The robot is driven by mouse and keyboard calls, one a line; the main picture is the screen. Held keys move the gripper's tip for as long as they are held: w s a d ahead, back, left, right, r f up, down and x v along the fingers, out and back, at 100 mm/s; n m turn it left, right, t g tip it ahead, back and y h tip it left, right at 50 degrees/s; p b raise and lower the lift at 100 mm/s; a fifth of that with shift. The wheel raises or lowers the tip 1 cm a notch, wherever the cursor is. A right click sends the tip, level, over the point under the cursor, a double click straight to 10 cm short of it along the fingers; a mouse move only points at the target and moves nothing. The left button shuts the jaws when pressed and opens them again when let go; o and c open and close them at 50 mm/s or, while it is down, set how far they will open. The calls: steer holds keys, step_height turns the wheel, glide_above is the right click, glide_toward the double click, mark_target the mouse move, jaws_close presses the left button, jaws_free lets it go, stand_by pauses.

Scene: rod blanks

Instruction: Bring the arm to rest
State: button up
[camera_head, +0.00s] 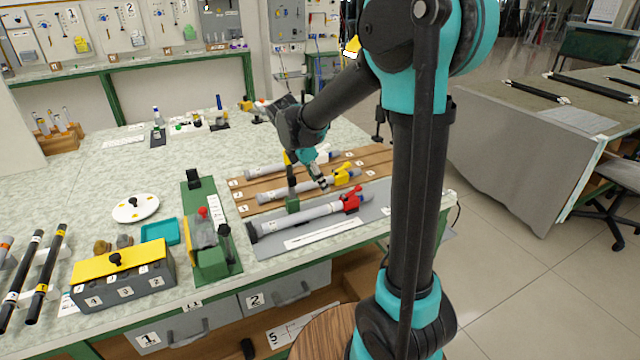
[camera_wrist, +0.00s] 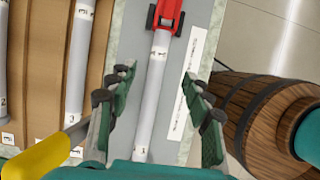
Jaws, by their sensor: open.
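My gripper (camera_head: 318,178) hangs over the front of the workbench, with the arm bent down to it from the upper right. In the wrist view my gripper (camera_wrist: 157,108) is open, its green-padded fingers on either side of a grey rod (camera_wrist: 152,95) with a red clamp (camera_wrist: 165,15). Nothing is seen gripped, and I cannot tell the height above the rod. In the head view this rod (camera_head: 300,218) lies on a grey plate along the bench front. Two more grey rods, one with a yellow clamp (camera_head: 342,177), lie behind it on a brown wooden board (camera_head: 378,156).
A green fixture (camera_head: 212,255) stands left of the rods. Further left are a grey box with a yellow lid (camera_head: 120,262), a white disc (camera_head: 135,208) and black rods (camera_head: 45,275). Bottles and tools stand along the back. A second table (camera_head: 545,110) is at the right.

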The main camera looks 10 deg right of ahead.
steer(key=s+d+f+m+t+y, duration=0.1)
steer(key=s+d+f+m, duration=0.1)
steer(key=s+m, duration=0.5)
steer(key=s+d+f+m+t+y, duration=0.1)
steer(key=s+d+f+m, duration=0.2)
steer(key=s+m, duration=0.3)
steer(key=s+d+f+m+t+y, duration=0.1)
steer(key=s+d+f+m+y, duration=0.1)
steer(key=s+m, duration=0.5)
steer(key=shift+s+d+f+m, duration=0.35)
steer(key=shift+d+f+m, duration=0.3)
steer(key=shift+f+m, duration=0.15)
